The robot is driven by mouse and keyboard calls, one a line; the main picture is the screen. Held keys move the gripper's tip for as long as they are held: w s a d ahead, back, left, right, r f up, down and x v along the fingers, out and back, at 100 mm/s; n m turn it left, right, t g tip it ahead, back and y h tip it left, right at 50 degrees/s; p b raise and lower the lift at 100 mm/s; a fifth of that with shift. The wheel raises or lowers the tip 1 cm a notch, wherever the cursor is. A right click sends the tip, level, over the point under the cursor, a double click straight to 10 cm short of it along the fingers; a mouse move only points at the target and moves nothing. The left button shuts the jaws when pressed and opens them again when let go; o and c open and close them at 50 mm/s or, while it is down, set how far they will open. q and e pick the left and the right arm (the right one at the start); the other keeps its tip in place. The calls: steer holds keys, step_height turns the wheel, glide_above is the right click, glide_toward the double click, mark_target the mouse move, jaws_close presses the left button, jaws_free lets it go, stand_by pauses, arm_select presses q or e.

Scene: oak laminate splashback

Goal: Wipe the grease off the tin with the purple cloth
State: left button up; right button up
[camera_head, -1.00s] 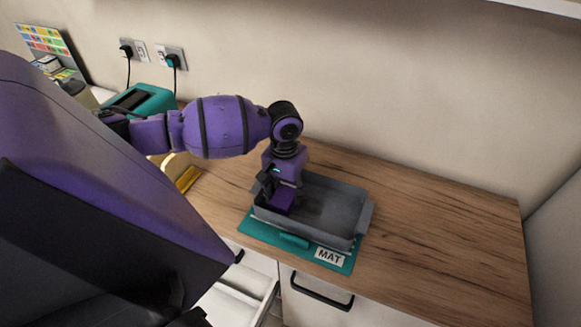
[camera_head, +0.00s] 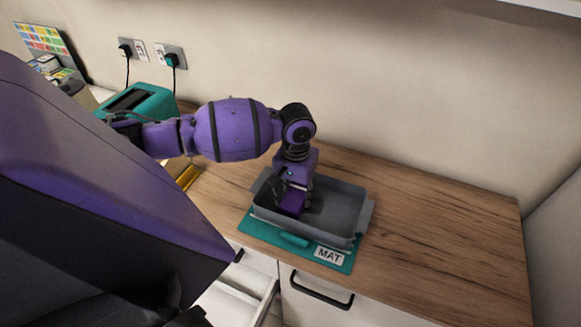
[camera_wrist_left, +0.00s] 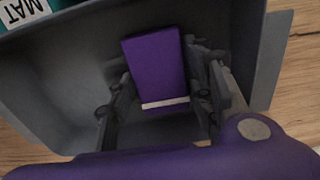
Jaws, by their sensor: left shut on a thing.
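The tin (camera_head: 343,218) is a grey, open, rectangular pan with side handles, standing on the teal mat (camera_head: 262,231). My left gripper (camera_head: 291,196) reaches down inside the tin, near its left end. It is shut on the purple cloth (camera_head: 290,207), a folded block held low in the tin. In the left wrist view the cloth (camera_wrist_left: 155,62) sits between both fingers, with a pale strip along its near edge. The tin's floor (camera_wrist_left: 85,75) shows plain grey there. I cannot make out grease clearly; the gripper and cloth hide part of the floor. My right gripper is out of view.
A teal toaster (camera_head: 152,102) stands at the back left below wall sockets (camera_head: 172,55). A yellow item (camera_head: 187,178) lies left of the tin. An open drawer (camera_head: 232,300) juts out below the counter. The wooden counter (camera_head: 440,235) right of the tin is clear.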

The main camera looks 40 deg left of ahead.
mark_target(315, 211)
arm_select(q)
steer(key=shift+w+d+f, duration=0.1)
steer(key=shift+w+d, duration=0.05)
steer(key=shift+d, duration=0.55)
steer(key=shift+w+d+f, duration=0.1)
steer(key=shift+d, duration=0.55)
steer(key=shift+w+d+r, duration=0.1)
steer(key=shift+w+d, duration=0.1)
steer(key=shift+d, duration=0.45)
steer(key=shift+w+d+r, duration=0.1)
steer(key=shift+w+d, duration=0.05)
steer(key=shift+d, duration=0.45)
steer(key=shift+w+d+r, duration=0.1)
steer(key=shift+w+d, duration=0.1)
steer(key=shift+d, duration=0.45)
steer(key=shift+w+d+f, duration=0.1)
steer(key=shift+w+d, duration=0.05)
steer(key=shift+d, duration=0.35)
steer(key=shift+w+d+f, duration=0.1)
steer(key=shift+d, duration=0.35)
steer(key=shift+d, duration=0.1)
steer(key=shift+w+d+f, duration=0.1)
steer(key=shift+w+d, duration=0.05)
steer(key=shift+d, duration=0.7)
steer(key=shift+d, duration=0.1)
